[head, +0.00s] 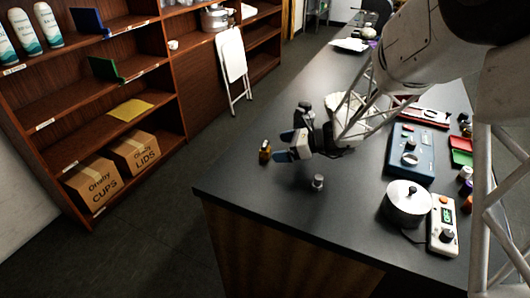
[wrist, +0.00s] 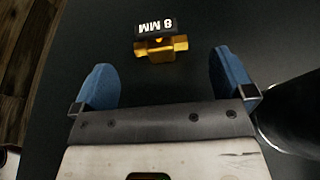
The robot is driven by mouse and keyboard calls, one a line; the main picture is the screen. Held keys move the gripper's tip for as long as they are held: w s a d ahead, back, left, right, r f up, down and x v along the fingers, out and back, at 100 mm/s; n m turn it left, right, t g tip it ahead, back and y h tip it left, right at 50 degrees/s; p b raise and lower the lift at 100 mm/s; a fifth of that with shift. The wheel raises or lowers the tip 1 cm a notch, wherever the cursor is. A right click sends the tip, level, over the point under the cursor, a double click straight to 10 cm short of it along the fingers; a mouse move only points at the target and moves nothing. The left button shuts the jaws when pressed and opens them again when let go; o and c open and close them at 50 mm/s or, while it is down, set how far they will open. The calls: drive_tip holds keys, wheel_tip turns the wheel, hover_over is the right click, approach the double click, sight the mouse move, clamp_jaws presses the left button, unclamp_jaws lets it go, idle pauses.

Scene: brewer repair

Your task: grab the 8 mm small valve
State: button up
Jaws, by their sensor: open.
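The 8 mm small valve (wrist: 162,48) is a brass piece with a black label reading "8 MM". In the wrist view it lies on the dark counter just beyond my fingertips, roughly centred between them. In the head view the valve (head: 265,150) stands near the counter's left edge. My gripper (head: 288,144) is open and empty, with its blue fingertips pointing left toward the valve. In the wrist view my gripper (wrist: 160,85) shows one blue finger on each side, apart from the valve.
A small grey-topped cylinder (head: 318,182) stands on the counter below my gripper. A dark object (head: 304,108) stands behind it. A round metal pot (head: 408,204), a white device with a green display (head: 443,225) and a blue device (head: 411,152) are at the right. The front left counter is clear.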

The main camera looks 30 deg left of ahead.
sight(267, 149)
drive_tip(key=shift+s+a+f, duration=0.1)
drive_tip(key=shift+a+f, duration=0.15)
drive_tip(key=shift+a, duration=0.35)
drive_tip(key=shift+a, duration=0.1)
drive_tip(key=shift+x, duration=2.55)
drive_tip(key=shift+s, duration=0.1)
drive_tip(key=c, duration=0.6)
drive_tip(key=shift+c, duration=0.2)
drive_tip(key=shift+r, duration=0.15)
